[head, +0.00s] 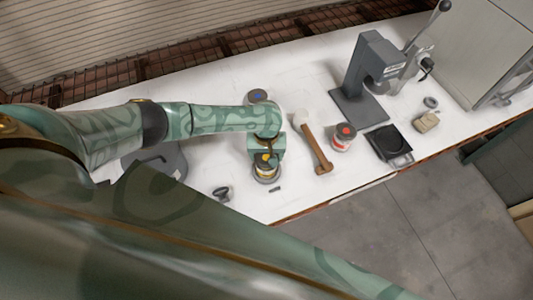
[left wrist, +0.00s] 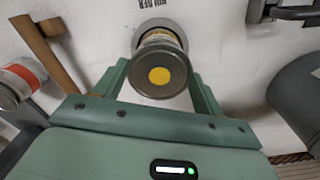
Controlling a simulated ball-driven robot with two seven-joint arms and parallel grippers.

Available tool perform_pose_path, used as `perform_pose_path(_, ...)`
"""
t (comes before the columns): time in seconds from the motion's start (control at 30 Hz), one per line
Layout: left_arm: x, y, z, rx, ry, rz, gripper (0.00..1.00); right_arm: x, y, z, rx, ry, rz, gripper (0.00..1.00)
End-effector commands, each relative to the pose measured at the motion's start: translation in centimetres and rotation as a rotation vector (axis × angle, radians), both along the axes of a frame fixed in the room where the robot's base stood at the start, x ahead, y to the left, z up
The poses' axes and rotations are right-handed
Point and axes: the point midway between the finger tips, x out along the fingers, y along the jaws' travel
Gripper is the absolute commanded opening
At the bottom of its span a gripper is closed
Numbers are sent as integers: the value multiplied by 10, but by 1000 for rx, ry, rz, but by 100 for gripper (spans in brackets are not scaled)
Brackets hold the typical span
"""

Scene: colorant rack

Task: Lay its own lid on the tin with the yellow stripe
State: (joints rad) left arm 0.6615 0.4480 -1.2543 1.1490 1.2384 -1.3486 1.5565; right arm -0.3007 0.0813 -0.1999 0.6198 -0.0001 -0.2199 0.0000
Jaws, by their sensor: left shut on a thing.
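A grey round lid with a yellow dot (left wrist: 160,76) sits between the fingertips of my left gripper (left wrist: 160,80), which is shut on it. In the head view my left gripper (head: 265,155) points down over the yellow-dotted lid (head: 265,158). The tin with the yellow stripe (head: 267,177) stands upright on the table directly below. Its side also shows past the lid in the left wrist view (left wrist: 160,38). The lid covers the tin's mouth from view, and I cannot tell whether the two touch. My right gripper is not in view.
A blue-dotted tin (head: 258,95) stands behind my left forearm. Small dark items (head: 222,193) lie near the front edge.

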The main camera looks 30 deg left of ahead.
Motion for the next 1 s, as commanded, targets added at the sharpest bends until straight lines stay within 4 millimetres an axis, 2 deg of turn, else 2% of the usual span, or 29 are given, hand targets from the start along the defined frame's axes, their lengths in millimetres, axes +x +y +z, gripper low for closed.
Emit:
perform_pose_path(0.97,0,0,-14,0,0,0,49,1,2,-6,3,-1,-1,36)
perform_pose_path(1.0,0,0,-14,0,0,0,75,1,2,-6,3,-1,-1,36)
